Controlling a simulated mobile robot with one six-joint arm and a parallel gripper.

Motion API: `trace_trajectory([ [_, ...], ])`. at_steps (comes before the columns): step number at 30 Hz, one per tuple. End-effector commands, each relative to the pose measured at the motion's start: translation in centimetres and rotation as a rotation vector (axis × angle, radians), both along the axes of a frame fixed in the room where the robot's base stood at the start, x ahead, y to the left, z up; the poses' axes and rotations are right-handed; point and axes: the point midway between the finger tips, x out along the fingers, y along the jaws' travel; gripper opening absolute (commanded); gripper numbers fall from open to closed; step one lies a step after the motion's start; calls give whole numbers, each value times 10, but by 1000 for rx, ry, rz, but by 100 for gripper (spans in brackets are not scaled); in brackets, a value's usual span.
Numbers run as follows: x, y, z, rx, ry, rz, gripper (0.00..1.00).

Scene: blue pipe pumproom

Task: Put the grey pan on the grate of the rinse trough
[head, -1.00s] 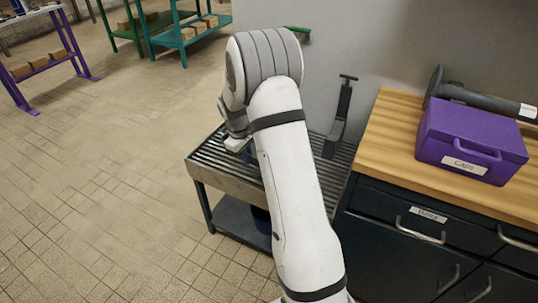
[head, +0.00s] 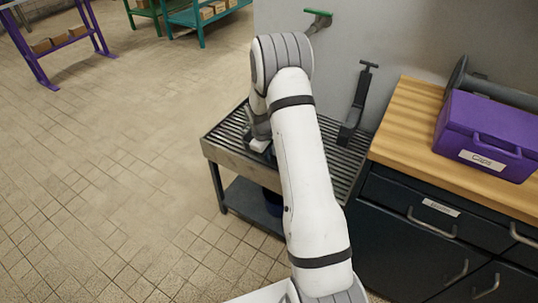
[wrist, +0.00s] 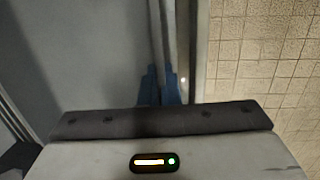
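The rinse trough (head: 228,160) is a metal stand with a dark slatted grate (head: 233,130), seen in the head view behind my arm. My gripper is low over the grate, mostly hidden by my own arm in the head view. In the wrist view its blue fingers (wrist: 160,88) are close together, with a thin grey rim between them. The broad smooth grey surface (wrist: 85,60) left of them looks like the grey pan. The pan is hidden in the head view, and I cannot tell whether it touches the grate.
A wooden-topped dark cabinet (head: 410,140) stands right of the trough, bearing a purple box (head: 487,135). A dark upright handle-like fixture (head: 358,105) stands at the trough's back. A green-tipped fitting (head: 318,18) is on the wall. The tiled floor (head: 110,170) at left is clear.

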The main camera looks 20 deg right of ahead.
Motion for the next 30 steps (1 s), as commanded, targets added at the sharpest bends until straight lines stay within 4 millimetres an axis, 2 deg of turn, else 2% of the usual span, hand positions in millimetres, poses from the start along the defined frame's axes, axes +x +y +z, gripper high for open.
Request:
trace_trajectory([
  [8, 1, -1, -2, -1, -2, -1, 0],
  [17, 0, -1, -1, 0, 0, -1, 24],
  [25, 0, -1, 2, -1, -1, -2, 24],
  [30, 1, 1, 24, -1, -4, -1, 24],
])
